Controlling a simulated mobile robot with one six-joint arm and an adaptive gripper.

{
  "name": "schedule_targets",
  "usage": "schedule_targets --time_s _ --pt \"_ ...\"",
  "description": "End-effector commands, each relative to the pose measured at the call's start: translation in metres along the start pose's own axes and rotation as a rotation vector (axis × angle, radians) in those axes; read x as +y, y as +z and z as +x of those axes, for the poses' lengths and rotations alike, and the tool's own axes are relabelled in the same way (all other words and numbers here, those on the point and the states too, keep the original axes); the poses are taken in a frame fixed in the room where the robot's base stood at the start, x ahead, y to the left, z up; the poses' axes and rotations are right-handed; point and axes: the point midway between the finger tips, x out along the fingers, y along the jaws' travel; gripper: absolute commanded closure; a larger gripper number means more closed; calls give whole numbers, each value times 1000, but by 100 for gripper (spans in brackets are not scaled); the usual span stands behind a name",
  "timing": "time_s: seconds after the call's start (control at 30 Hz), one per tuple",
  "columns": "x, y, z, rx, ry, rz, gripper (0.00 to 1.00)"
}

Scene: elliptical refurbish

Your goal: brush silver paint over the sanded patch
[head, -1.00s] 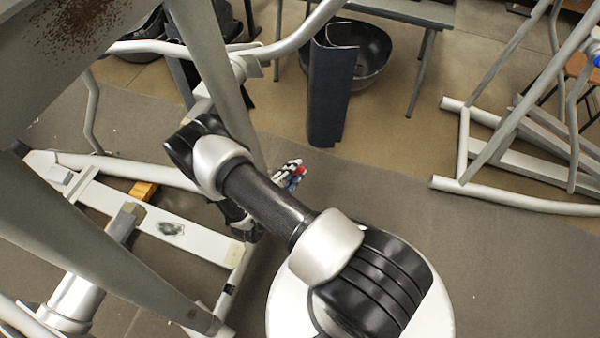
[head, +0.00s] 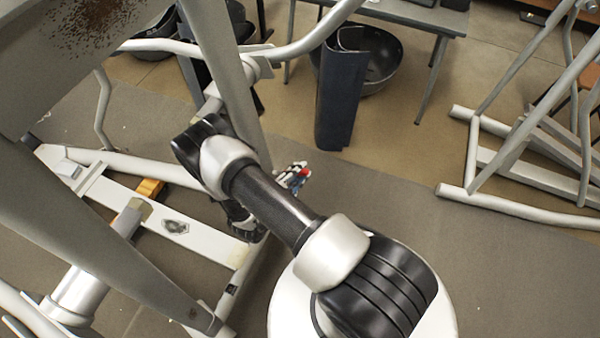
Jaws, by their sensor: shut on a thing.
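The grey, smudged patch (head: 175,227) with a dark rim lies on the white lower beam of the exercise machine, at the lower left of the head view. My arm reaches from the lower right, bends at the elbow and goes down behind its own forearm. The dark end of my arm with my gripper (head: 246,226) shows only in part, near the right end of that beam and to the right of the patch. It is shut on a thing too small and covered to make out. I cannot pick out a brush or silver paint.
A small cluster of white, red and blue parts (head: 294,175) shows just right of my forearm. An orange-brown block (head: 149,187) sits by the beam. Slanted grey machine tubes (head: 225,70) stand close to my arm. A dark rolled mat (head: 340,95) and black bowl (head: 383,60) stand behind. Floor at lower right is clear.

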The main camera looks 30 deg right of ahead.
Motion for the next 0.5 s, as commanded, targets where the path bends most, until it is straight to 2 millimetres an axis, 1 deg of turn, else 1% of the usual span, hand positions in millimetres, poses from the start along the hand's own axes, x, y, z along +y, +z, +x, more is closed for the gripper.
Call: schedule_targets --time_s 0.5 --pt "-5 8 -2 -1 0 0 100"
